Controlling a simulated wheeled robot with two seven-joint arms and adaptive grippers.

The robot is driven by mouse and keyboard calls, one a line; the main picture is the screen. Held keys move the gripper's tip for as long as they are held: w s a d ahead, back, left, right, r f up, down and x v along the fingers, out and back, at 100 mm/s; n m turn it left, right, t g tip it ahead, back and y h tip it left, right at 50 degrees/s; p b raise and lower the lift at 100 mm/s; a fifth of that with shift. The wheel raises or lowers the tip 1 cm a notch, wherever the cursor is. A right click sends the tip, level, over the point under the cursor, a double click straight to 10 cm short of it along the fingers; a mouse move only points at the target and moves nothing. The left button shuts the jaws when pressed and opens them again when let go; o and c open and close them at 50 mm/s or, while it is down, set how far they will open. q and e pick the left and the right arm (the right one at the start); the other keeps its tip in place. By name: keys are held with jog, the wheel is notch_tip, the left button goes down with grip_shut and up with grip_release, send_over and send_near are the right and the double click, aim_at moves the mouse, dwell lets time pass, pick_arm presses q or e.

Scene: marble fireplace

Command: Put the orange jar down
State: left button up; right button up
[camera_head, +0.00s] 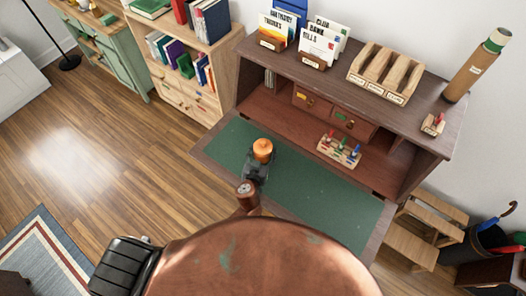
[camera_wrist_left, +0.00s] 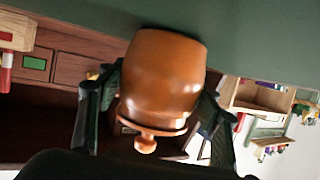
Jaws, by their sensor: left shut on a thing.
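The orange jar (camera_head: 263,149) is a rounded, glossy jar with a knobbed lid. In the head view it is over the green writing surface (camera_head: 300,190) of the open desk, near its left back part. My left gripper (camera_head: 258,165) is shut on the jar. In the left wrist view the jar (camera_wrist_left: 163,75) is between the two dark fingers (camera_wrist_left: 155,105), lid knob toward the camera and base toward the green surface (camera_wrist_left: 240,40). I cannot tell whether the base touches the surface. My right gripper is not in view.
A small rack with coloured items (camera_head: 339,150) stands right of the jar on the desk. Two small drawers (camera_head: 335,112) are behind. Letter holders (camera_head: 300,42), a wooden sorter (camera_head: 385,72) and a tube (camera_head: 477,66) stand on top. The green surface to the right is clear.

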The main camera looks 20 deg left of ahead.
pick_arm(q)
jog(key=o, duration=2.1)
jog(key=shift+f, duration=0.1)
jog(key=v, duration=1.2)
